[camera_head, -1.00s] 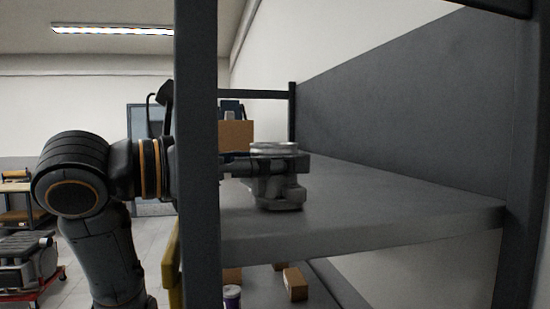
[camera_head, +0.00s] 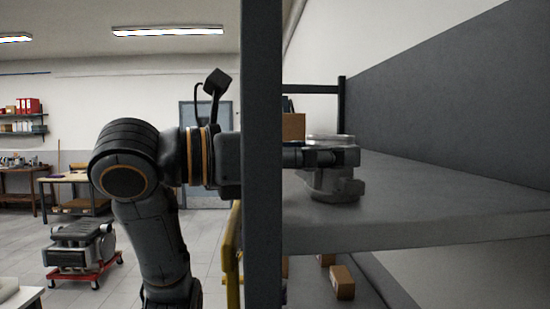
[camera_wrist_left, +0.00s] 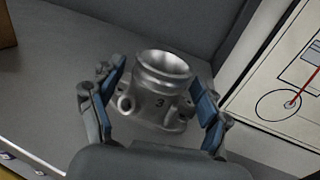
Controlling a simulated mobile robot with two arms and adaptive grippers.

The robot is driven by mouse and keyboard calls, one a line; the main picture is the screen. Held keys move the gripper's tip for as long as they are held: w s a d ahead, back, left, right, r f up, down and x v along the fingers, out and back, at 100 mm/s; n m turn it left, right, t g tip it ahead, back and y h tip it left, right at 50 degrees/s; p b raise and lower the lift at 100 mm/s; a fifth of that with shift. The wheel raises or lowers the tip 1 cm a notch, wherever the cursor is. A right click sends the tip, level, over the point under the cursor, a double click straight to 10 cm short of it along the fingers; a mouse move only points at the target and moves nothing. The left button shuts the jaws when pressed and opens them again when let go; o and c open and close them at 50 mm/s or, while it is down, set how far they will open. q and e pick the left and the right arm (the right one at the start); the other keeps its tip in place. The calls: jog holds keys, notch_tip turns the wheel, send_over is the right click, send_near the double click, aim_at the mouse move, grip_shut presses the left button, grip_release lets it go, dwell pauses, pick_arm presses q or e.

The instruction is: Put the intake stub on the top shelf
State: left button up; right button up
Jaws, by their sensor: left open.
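The intake stub (camera_head: 337,187) is a grey metal casting with a round neck. It stands upright on the top shelf (camera_head: 420,205), near the shelf's left end in the head view. My left gripper (camera_head: 325,155) reaches in from the left behind the rack post. In the left wrist view its open fingers (camera_wrist_left: 155,105) stand on either side of the stub, with small gaps visible. My right gripper is not in view.
A dark rack post (camera_head: 262,150) stands in front of my left arm and hides part of the wrist. Cardboard boxes sit behind the stub (camera_head: 293,127) and on the shelf below (camera_head: 342,283). The top shelf right of the stub is clear. An engine on a red stand (camera_head: 85,250) is at far left.

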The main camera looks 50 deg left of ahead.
pick_arm(q)
jog(key=b+v, duration=0.3)
jog(key=v, duration=0.7)
jog(key=shift+s+a, duration=0.15)
jog(key=shift+s, duration=0.15)
